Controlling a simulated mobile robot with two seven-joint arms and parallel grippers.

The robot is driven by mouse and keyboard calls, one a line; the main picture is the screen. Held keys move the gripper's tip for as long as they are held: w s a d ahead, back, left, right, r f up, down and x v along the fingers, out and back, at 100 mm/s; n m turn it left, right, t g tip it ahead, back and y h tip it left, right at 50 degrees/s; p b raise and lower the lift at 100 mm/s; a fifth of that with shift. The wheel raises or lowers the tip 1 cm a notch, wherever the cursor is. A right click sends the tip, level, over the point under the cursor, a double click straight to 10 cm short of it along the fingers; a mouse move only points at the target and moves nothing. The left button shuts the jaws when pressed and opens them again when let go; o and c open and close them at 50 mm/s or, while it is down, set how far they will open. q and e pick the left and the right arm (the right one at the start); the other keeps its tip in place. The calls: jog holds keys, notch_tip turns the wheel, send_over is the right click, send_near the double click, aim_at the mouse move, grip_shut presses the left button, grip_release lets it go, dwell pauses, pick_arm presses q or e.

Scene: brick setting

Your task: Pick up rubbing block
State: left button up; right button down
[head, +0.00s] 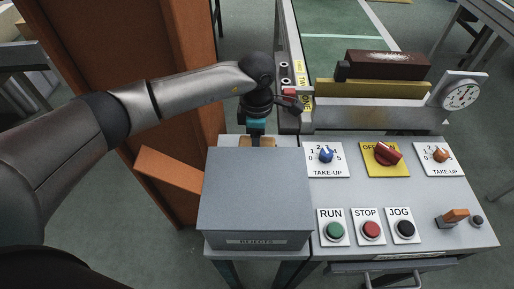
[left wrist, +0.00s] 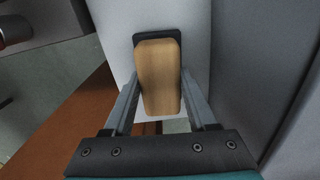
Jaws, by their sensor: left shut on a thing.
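The rubbing block, a tan wooden piece with rounded edges and a dark base (left wrist: 158,76), sits between the two fingers of my left gripper (left wrist: 157,110) in the left wrist view. The gripper is shut on it. In the head view only a bit of the block (head: 262,141) shows, behind the grey box, at the light surface. My left gripper (head: 256,138) points down there, its fingertips mostly hidden. I cannot tell whether the block touches the surface. My right gripper is not in view.
A grey box labelled REJECTS (head: 256,195) stands right in front of the gripper. A control panel (head: 400,250) with knobs and buttons lies to its right. A brown upright (head: 180,90) and a slanted board (head: 168,169) are on the left. A brick (head: 388,64) lies behind the panel.

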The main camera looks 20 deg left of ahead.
pick_arm(q)
grip_shut()
jog(key=shift+r, duration=0.15)
jog(key=shift+r, duration=0.6)
notch_tip(320, 180, up, 19)
jog(key=p, duration=0.2)
jog(key=shift+f+p, duration=0.2)
jog(key=shift+p, duration=0.1)
